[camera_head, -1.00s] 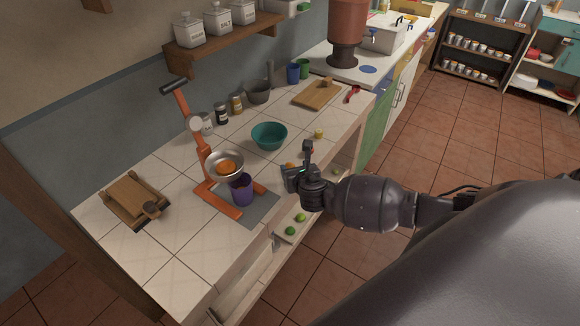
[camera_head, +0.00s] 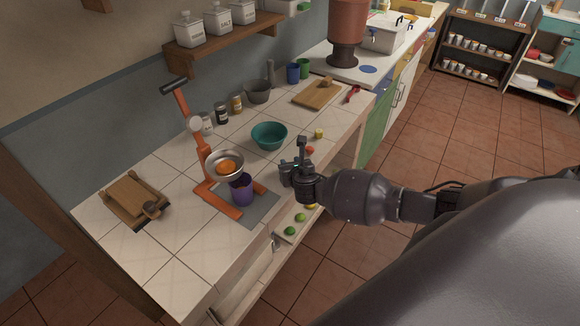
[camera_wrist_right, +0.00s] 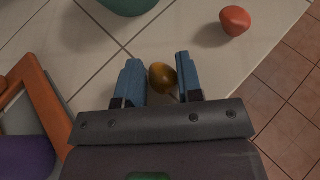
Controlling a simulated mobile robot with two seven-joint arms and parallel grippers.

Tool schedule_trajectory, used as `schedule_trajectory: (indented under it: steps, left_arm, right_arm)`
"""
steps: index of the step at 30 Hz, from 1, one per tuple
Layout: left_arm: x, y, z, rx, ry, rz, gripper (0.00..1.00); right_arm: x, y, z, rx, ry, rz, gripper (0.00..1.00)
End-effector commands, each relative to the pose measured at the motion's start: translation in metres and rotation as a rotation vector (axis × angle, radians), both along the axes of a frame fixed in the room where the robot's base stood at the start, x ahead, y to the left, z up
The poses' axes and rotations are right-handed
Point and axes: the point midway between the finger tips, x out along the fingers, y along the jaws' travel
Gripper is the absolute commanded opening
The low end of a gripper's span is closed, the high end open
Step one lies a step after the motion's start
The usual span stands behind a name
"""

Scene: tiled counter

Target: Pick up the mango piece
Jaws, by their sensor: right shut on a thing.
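The mango piece (camera_wrist_right: 162,78), a small rounded golden-brown lump, is between the blue fingertips of my right gripper (camera_wrist_right: 160,80) in the right wrist view. The gripper is shut on it, close over the pale tiled counter; I cannot tell whether the piece is clear of the tiles. In the head view my right gripper (camera_head: 287,171) is at the counter's front edge, right of the orange juicer stand, and hides the piece. My left gripper is not in view.
A red piece (camera_wrist_right: 235,20) lies on the tiles beyond the right fingertip. A teal bowl (camera_head: 269,136) stands behind the gripper. The orange stand (camera_head: 217,199) holds a metal dish (camera_head: 226,153) above a purple cup (camera_head: 242,190). Bare tiles lie between stand and bowl.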

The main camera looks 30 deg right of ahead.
Motion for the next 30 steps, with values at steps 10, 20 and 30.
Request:
schedule_trajectory:
  steps: [10,20,30]
  left_arm:
    - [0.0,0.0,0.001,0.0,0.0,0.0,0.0]
    - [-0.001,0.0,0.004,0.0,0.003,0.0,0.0]
    - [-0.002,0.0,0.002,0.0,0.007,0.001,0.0]
  right_arm:
    - [0.0,0.0,0.004,0.0,-0.001,0.0,0.11]
    - [0.0,-0.001,0.06,-0.001,-0.005,0.002,0.11]
    - [0.0,0.0,0.147,-0.002,-0.005,0.002,0.11]
